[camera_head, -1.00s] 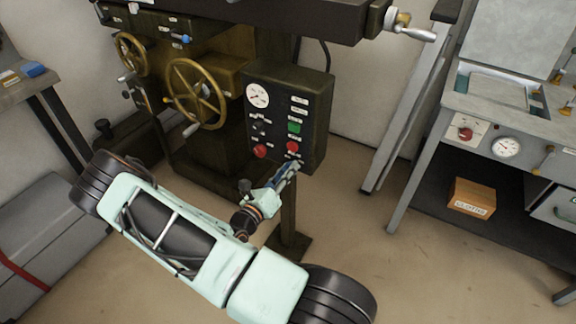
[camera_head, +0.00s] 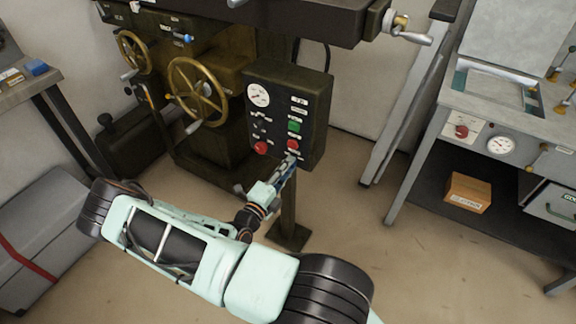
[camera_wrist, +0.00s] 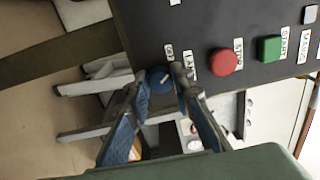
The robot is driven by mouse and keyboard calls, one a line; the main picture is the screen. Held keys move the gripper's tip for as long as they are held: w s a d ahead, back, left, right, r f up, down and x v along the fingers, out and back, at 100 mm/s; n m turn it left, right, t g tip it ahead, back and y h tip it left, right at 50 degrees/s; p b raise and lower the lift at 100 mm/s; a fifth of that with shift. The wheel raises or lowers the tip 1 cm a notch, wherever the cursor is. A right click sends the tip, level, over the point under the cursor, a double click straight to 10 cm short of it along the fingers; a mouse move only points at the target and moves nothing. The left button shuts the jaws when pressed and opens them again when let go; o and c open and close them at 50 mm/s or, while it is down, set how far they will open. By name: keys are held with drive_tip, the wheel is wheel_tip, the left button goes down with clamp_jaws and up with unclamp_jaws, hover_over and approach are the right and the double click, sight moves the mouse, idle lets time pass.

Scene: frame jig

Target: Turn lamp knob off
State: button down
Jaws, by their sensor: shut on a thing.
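The lamp knob (camera_wrist: 159,79) is a small round blue knob with a pale slanted mark, at the edge of the dark control panel (camera_wrist: 270,20). A white label reading LAMP (camera_wrist: 189,66) is beside it in the wrist view. My gripper (camera_wrist: 158,84) has one finger on each side of the knob and is shut on it. In the head view my gripper (camera_head: 289,164) reaches the lower right of the panel (camera_head: 318,110), just under a red button, and hides the knob.
Beside the knob are a red STOP button (camera_wrist: 223,61) and a green START button (camera_wrist: 269,48). Another red button (camera_head: 261,147) is on the panel's lower left. A brass handwheel (camera_head: 197,92) stands left of the panel. A grey bench (camera_head: 500,125) is at right.

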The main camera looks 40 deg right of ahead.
drive_tip(key=shift+n, duration=1)
drive_tip(key=c, duration=1.7)
unclamp_jaws()
drive_tip(key=v, duration=1.2)
drive_tip(key=shift+s, duration=0.1)
